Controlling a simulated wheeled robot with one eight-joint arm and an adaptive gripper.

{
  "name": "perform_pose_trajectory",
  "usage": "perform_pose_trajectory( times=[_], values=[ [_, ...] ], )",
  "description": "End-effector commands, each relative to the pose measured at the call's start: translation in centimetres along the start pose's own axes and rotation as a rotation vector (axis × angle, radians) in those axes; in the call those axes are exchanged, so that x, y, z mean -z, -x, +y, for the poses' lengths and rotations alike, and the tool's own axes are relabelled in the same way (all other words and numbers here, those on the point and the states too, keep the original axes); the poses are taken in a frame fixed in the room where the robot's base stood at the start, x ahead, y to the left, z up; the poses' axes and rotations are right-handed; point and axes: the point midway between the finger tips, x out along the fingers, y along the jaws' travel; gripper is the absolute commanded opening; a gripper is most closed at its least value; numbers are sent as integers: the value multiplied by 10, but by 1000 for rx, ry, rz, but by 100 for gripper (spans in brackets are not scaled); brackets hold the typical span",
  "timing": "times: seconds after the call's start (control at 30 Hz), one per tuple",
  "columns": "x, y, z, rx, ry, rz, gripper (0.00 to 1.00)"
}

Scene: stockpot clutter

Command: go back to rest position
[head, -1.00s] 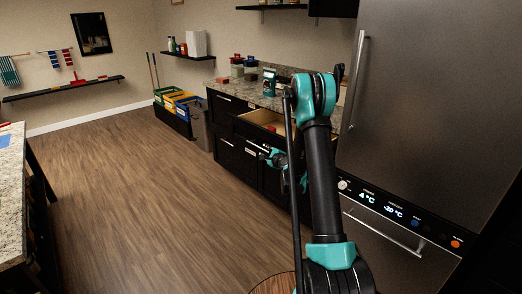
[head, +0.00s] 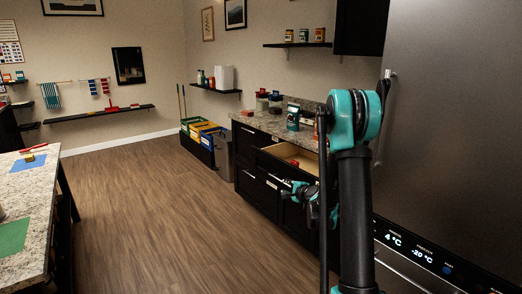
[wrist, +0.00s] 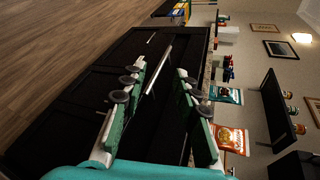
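My gripper (head: 298,190) shows in the head view beside the dark cabinet fronts, partly hidden by my own arm. In the wrist view my gripper (wrist: 161,72) has its two green fingers spread apart, with nothing visible between them. An open drawer (head: 284,151) of the counter cabinet is behind and above the gripper in the head view. A small red thing shows in the drawer, too small to make out.
A granite counter (head: 262,122) with jars and a teal bag (head: 293,117) runs along the wall. A steel fridge (head: 455,120) stands close on the right. A granite table (head: 30,190) is at left. The wood floor (head: 150,200) between is clear.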

Motion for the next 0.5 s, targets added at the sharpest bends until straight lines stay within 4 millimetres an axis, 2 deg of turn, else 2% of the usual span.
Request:
perform_pose_trajectory(
  times=[0.03,0.23,0.5],
  values=[
    [-10,15,0,-33,64,-6,31],
    [-42,70,12,-174,339,-33,31],
    [-70,156,47,-376,695,-90,31]
  ],
)
